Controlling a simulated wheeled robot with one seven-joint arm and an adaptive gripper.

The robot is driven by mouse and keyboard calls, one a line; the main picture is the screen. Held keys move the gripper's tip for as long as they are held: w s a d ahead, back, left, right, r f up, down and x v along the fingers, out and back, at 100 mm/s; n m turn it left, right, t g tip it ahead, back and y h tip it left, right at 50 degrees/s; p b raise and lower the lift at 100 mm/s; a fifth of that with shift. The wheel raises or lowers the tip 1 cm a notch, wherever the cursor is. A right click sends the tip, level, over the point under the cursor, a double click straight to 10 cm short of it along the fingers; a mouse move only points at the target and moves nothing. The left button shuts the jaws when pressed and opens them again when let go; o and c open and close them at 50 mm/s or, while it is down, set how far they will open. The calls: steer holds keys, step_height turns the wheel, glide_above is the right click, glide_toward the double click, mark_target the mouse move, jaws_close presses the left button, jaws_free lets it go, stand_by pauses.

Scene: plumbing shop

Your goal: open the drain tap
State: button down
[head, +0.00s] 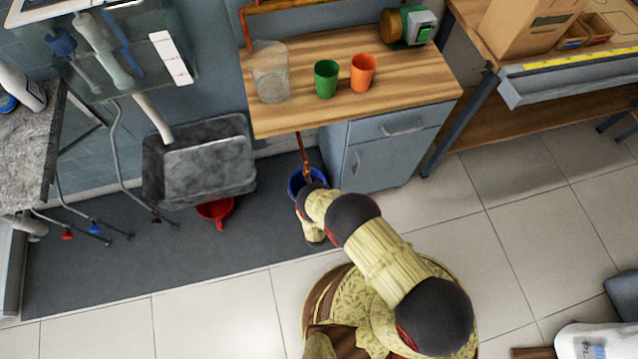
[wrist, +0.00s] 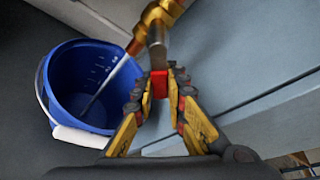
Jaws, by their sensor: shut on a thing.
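The drain tap (wrist: 163,18) is brass and hangs at the top middle of the wrist view, with a short red handle (wrist: 159,84) below it. My gripper (wrist: 160,92) is shut on the red handle, with a finger on each side. A blue bucket (wrist: 62,75) stands on the floor at the left, under the spout. A thin pale streak, which looks like running water, goes from the spout into the bucket. The head view shows the bucket's rim (head: 293,182) below a copper pipe (head: 303,150). There, my arm hides the tap and gripper.
The grey-blue cabinet (head: 375,160) stands close to the right of the tap. A wooden counter (head: 310,115) above holds a clear jug (head: 269,72), a green cup (head: 326,80) and an orange cup (head: 362,74).

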steer(key=shift+a+f+m+y, duration=0.2)
steer(key=shift+a+m+y, duration=0.1)
steer(key=shift+m, duration=0.1)
stand_by(0.3)
steer(key=c, duration=1.8)
jaws_free()
steer(key=shift+o, duration=0.2)
steer(key=shift+s, duration=0.2)
steer(key=v, duration=1.1)
steer(key=shift+s+r, duration=0.25)
steer(key=shift+r, duration=0.1)
steer(key=shift+d, duration=0.1)
